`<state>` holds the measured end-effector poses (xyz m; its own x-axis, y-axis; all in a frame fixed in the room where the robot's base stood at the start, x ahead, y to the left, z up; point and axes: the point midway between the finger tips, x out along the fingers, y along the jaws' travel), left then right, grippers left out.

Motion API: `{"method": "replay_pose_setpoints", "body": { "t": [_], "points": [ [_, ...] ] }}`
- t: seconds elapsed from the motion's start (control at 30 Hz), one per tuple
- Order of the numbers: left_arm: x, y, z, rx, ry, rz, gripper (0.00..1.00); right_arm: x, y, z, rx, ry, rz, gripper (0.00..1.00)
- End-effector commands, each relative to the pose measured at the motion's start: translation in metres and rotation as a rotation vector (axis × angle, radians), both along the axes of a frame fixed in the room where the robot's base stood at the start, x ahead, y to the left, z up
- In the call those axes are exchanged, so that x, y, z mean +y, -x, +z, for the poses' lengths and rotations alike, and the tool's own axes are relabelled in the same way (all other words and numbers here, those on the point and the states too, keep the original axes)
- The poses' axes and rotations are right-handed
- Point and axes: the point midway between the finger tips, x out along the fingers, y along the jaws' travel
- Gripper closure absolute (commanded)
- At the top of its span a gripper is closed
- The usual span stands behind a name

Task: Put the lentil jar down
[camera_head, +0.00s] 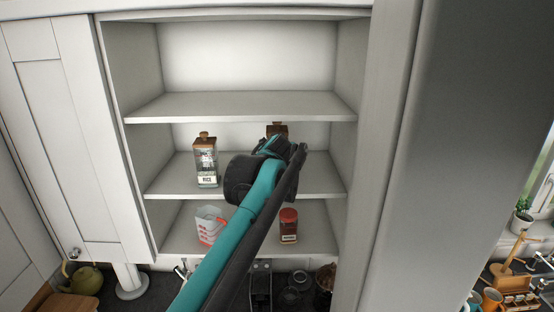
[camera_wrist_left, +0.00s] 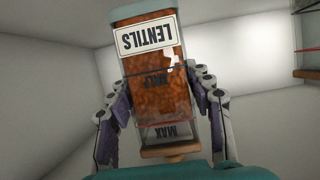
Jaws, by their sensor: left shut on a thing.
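The lentil jar (camera_wrist_left: 153,75) is a clear, square-sided jar of orange-brown lentils with a white label, upside down in the left wrist view. My left gripper (camera_wrist_left: 160,98) is shut on it, with one finger on each side. In the head view my left gripper (camera_head: 276,147) is at the cupboard's middle shelf (camera_head: 235,175), right of centre. Only the jar's brown lid (camera_head: 278,130) shows behind it; the arm hides the rest. I cannot tell whether the jar's base touches the shelf. My right gripper is in neither view.
A rice jar (camera_head: 205,161) with a wooden lid stands left on the middle shelf. The top shelf (camera_head: 240,105) is empty. An open door (camera_head: 75,140) is at left.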

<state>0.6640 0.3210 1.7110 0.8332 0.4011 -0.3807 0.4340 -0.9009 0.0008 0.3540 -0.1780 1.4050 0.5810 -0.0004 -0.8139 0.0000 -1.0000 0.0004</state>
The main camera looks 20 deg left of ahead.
Motion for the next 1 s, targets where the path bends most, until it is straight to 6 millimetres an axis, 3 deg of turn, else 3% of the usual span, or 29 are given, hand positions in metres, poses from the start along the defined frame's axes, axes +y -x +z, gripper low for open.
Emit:
{"method": "replay_pose_setpoints", "body": {
  "t": [0.07,0.3,0.73,0.77,0.8,1.0],
  "points": [
    [0.004,-0.008,0.000,-0.001,-0.002,0.000,1.00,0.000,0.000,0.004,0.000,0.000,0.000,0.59],
    [0.003,-0.006,-0.031,-0.002,-0.002,-0.001,1.00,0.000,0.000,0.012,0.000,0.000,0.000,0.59],
    [0.003,-0.006,-0.038,-0.002,-0.002,-0.001,1.00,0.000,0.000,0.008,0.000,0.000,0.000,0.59],
    [0.003,-0.006,-0.038,-0.002,-0.001,0.000,0.41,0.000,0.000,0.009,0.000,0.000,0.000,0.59],
    [0.003,-0.006,-0.038,-0.002,-0.001,0.000,0.31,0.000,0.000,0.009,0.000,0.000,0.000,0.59],
    [0.003,-0.006,-0.037,-0.002,-0.001,0.000,0.28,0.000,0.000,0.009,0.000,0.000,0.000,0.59]
  ]
}}
